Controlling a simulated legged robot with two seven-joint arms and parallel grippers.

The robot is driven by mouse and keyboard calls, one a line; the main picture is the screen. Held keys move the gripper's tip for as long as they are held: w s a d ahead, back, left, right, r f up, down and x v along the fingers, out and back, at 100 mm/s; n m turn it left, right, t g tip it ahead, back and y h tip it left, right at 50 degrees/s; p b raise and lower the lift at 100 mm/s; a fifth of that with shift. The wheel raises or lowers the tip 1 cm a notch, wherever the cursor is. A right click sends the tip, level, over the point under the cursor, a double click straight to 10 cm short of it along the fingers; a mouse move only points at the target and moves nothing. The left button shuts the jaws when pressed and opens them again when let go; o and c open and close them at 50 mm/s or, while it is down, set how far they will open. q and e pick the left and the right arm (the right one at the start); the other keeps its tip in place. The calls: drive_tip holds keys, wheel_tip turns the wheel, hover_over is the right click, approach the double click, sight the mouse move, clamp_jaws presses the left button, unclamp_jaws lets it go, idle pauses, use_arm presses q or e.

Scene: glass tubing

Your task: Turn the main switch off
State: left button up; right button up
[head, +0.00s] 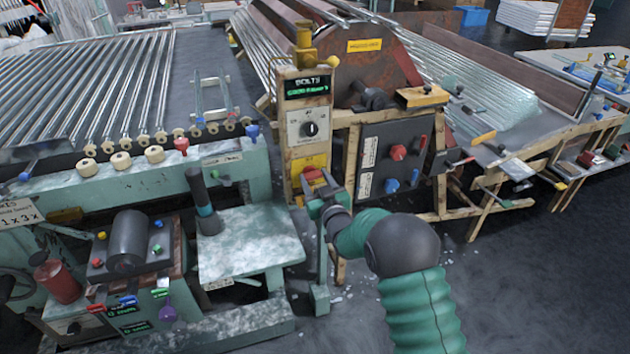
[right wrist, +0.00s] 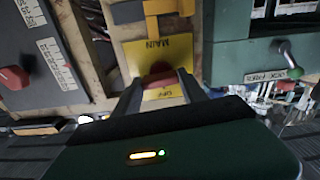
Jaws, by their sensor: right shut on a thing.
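The main switch is a red handle (head: 312,174) on a yellow plate (head: 316,160) low on the wooden post. In the right wrist view the plate (right wrist: 160,50) appears upside down, with MAIN at one end and OFF at the other. The red handle (right wrist: 158,80) sits between the two fingers there. My right gripper (head: 318,189) reaches the post from the front and is shut on this handle; it also shows in the right wrist view (right wrist: 160,86). The fingers partly hide the handle, so its exact angle is unclear. My left gripper is not in view.
Above the switch are a black rotary knob (head: 311,129) and a lit display (head: 307,87). A grey panel (head: 375,158) with red and blue knobs stands to the right. A green machine table (head: 245,240) is close on the left. Dark floor (head: 530,265) is open at lower right.

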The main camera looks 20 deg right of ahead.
drive_tip(key=n+b, duration=0.1)
drive_tip(key=n, duration=0.3)
drive_tip(key=shift+a+f, duration=0.1)
drive_tip(key=n+b, duration=0.2)
drive_tip(key=n, duration=0.2)
drive_tip(key=shift+a+n, duration=0.1)
drive_tip(key=shift+n, duration=0.2)
drive_tip(key=n+b, duration=0.1)
drive_tip(key=n, duration=0.3)
drive_tip(key=shift+a+f+n, duration=0.1)
drive_tip(key=shift+a+n, duration=0.05)
drive_tip(key=shift+n, duration=0.15)
drive_tip(key=shift+n+b, duration=0.65)
drive_tip(key=shift+n, duration=1.25)
drive_tip(key=shift+s+a+f, duration=0.1)
drive_tip(key=shift+f, duration=0.05)
drive_tip(key=o, duration=1.4)
drive_tip(key=shift+c, duration=0.2)
drive_tip(key=shift+r, duration=0.2)
